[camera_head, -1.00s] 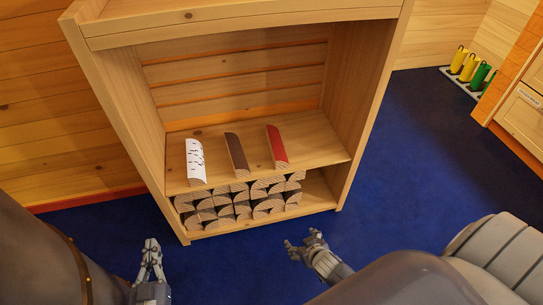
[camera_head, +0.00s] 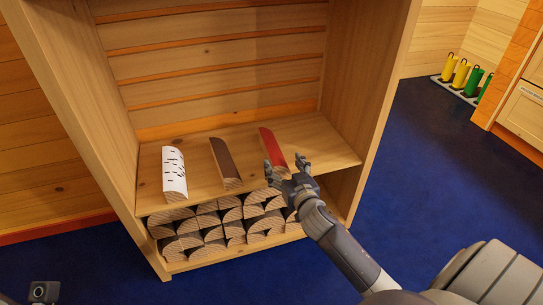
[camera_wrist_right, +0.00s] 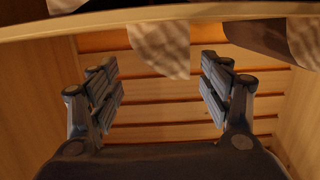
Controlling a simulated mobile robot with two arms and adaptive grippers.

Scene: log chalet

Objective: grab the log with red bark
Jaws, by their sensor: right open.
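The log with red bark (camera_head: 271,146) lies on the shelf, the rightmost of three split logs, its cut end facing me. My right gripper (camera_head: 287,167) is open and empty just in front of that end, and its fingers hide part of the end. In the right wrist view, which looks upside down, a pale cut end (camera_wrist_right: 160,48) hangs into the gap between the open fingers (camera_wrist_right: 160,80); its bark does not show there. A small grey part of my left gripper (camera_head: 45,292) shows at the bottom left; its fingers cannot be made out.
A white-barked log (camera_head: 174,174) and a dark brown log (camera_head: 225,163) lie left of the red one on the wooden shelf (camera_head: 200,198). Stacked split logs (camera_head: 208,222) fill the space below. The cabinet's right wall (camera_head: 368,100) stands beside my right arm.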

